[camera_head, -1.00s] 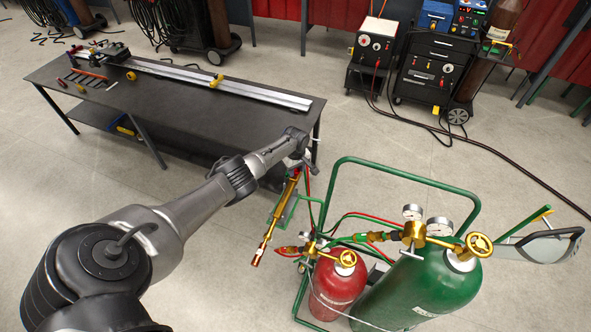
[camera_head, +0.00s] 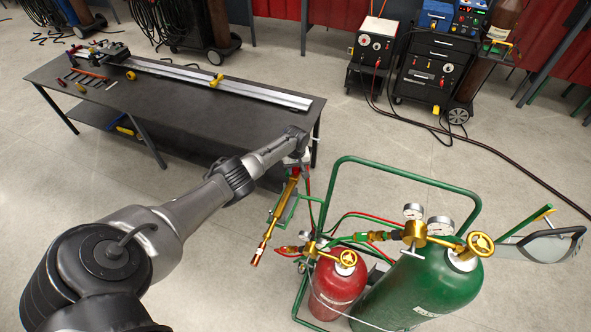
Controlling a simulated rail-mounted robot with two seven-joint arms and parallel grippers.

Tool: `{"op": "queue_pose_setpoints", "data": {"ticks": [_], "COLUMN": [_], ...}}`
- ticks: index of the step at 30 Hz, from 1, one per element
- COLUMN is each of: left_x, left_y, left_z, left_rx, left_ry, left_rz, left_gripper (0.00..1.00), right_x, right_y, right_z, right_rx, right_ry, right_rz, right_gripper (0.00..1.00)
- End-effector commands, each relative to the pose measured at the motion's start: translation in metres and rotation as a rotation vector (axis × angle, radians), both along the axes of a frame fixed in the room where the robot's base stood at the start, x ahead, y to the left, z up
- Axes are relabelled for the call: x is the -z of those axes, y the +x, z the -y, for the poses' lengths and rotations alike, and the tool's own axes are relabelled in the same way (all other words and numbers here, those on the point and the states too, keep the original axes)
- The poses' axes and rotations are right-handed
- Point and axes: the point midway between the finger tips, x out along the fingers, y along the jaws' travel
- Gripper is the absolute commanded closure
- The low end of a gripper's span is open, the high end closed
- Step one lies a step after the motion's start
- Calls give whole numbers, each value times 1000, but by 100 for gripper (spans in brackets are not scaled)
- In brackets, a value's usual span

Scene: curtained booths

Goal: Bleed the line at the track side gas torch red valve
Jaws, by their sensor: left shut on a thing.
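The brass gas torch (camera_head: 279,213) hangs at the left side of the green cylinder cart (camera_head: 400,176), its tip pointing down and left. A small red part, seemingly the red valve (camera_head: 296,172), shows at the torch's upper end. My left gripper (camera_head: 297,163) is at that end, shut on what looks like the red valve; its fingers are small and partly hidden by the wrist. My right gripper is out of view.
The cart carries a red cylinder (camera_head: 338,285) and a large green cylinder (camera_head: 430,290) with gauges, brass handwheels and red and green hoses. A dark workbench (camera_head: 215,118) stands behind my left arm. The floor in front of the bench is clear.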

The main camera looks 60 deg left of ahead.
Motion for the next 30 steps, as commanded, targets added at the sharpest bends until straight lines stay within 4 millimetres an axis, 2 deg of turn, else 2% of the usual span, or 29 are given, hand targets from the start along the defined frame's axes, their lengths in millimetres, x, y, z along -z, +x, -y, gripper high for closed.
{"op": "queue_pose_setpoints", "data": {"ticks": [3, 9, 23, 30], "left_x": [1, 0, 0, 1], "left_y": [0, 0, 0, -1], "left_z": [0, -1, -1, -1], "left_rx": [166, 358, 423, 694], "left_ry": [1, 1, 1, 2], "left_rz": [0, 0, 0, 0], "left_gripper": [84, 84, 84, 84], "right_x": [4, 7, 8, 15], "right_y": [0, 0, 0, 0], "right_z": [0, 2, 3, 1], "right_rx": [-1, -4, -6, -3], "right_ry": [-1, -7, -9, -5], "right_rz": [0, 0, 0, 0], "right_gripper": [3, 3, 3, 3]}}
